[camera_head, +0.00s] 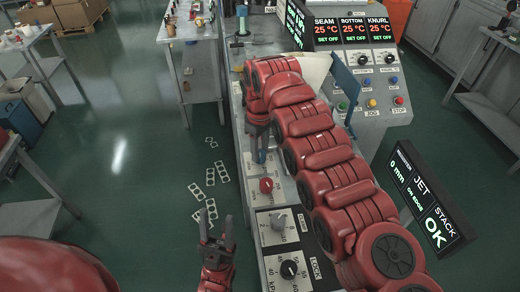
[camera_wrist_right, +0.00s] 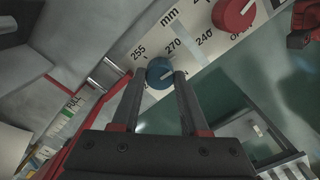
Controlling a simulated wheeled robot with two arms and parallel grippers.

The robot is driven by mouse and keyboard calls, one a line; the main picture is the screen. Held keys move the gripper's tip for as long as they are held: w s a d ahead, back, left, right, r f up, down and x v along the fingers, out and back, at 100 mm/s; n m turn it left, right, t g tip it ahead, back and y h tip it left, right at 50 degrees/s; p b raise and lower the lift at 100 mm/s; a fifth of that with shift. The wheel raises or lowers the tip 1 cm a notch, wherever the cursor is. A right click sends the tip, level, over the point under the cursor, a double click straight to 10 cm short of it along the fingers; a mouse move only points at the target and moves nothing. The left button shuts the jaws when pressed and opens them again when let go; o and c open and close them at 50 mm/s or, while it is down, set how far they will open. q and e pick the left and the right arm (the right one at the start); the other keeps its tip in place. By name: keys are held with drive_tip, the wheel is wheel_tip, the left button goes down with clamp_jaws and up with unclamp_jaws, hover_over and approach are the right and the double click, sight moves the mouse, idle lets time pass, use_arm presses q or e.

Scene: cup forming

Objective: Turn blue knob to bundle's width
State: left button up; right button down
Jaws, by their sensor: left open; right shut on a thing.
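The blue knob (camera_wrist_right: 160,70) sits on a panel with a scale marked 240, 255, 270 and mm in the right wrist view. My right gripper (camera_wrist_right: 158,80) is shut on it, one finger on each side. A pale pointer mark shows on the knob, but I cannot tell its exact reading. In the head view the blue knob (camera_head: 261,157) shows just below my right gripper (camera_head: 259,145), partly hidden by it. My left gripper (camera_head: 217,225) is open and empty, fingers pointing up, left of the panel. I cannot make out a bundle.
A display (camera_head: 432,200) reads 0 mm and JET STACK OK. A control console (camera_head: 362,80) stands behind my right arm.

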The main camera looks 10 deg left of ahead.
drive_tip(key=shift+r+n, duration=0.1)
drive_tip(key=shift+n, duration=1.9)
drive_tip(key=shift+w, duration=0.1)
drive_tip(key=shift+c, duration=2.1)
unclamp_jaws()
